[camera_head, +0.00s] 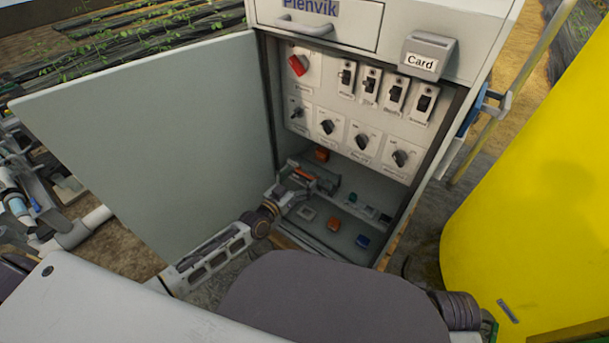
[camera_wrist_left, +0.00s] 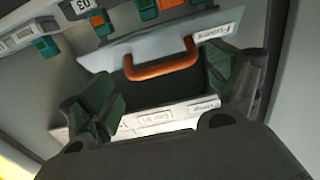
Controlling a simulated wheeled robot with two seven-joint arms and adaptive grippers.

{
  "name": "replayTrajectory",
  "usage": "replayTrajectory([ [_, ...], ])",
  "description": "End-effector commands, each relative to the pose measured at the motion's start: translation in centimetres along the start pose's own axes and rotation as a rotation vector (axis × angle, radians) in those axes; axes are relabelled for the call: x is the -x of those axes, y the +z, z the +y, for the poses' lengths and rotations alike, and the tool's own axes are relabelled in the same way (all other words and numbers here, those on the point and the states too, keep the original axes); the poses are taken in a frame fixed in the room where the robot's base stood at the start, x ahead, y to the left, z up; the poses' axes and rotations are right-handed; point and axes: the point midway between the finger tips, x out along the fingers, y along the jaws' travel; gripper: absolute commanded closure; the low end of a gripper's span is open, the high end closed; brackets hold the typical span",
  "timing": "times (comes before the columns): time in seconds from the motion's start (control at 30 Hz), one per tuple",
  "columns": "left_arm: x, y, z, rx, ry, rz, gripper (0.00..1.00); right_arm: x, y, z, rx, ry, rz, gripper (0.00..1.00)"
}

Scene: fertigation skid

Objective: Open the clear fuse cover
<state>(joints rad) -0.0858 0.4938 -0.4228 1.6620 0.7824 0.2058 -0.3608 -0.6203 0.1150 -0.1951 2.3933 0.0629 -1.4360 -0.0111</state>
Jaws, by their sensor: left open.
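In the left wrist view, the fuse cover (camera_wrist_left: 115,54) is a pale grey panel with a "Fuses" label and an orange handle (camera_wrist_left: 160,72). My left gripper (camera_wrist_left: 168,88) is open, its green-padded fingers to either side of the handle. The handle lies between and a little beyond the fingers; I cannot tell whether they touch it. A dark area shows below the cover. I cannot tell if the cover is raised. In the head view my left gripper (camera_head: 318,186) is low inside the cabinet, hiding much of the cover. My right gripper is not in view.
The cabinet (camera_head: 395,40) has its large door (camera_head: 150,140) swung open to the left. Switches and knobs fill the panel (camera_head: 330,105) above my gripper. Small coloured parts, including a blue one (camera_head: 362,241), sit on the cabinet floor. A yellow tank (camera_head: 540,210) stands at right.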

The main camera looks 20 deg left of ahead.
Motion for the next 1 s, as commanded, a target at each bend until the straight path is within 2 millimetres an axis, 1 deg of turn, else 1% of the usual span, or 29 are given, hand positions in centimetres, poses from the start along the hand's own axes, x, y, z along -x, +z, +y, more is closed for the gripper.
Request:
replayTrajectory([
  [0.03, -0.6, 0.0, 0.0, 0.001, 0.000, 0.003, 0.10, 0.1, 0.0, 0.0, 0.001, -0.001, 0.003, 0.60],
  [0.13, -1.4, 0.1, 0.0, 0.000, 0.000, 0.001, 0.10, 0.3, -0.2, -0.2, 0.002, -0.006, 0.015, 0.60],
  [0.3, -2.5, 0.0, 0.0, 0.000, 0.000, 0.002, 0.10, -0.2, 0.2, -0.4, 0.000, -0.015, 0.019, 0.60],
  [0.47, -2.9, 0.0, 0.0, 0.000, 0.000, 0.000, 0.10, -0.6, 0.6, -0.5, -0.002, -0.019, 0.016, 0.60],
  [0.77, -3.0, 0.0, 0.0, 0.000, 0.000, 0.000, 0.10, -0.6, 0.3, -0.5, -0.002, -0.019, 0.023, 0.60],
  [0.8, -3.0, 0.0, 0.0, 0.000, 0.000, 0.000, 0.12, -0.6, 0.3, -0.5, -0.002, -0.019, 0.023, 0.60],
  [0.87, -3.0, 0.0, 0.0, 0.000, 0.000, 0.000, 0.19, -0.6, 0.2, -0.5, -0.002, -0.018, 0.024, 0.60],
  [1.0, -3.0, 0.0, 0.0, 0.000, 0.001, 0.000, 0.37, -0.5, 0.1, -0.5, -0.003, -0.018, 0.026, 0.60],
])
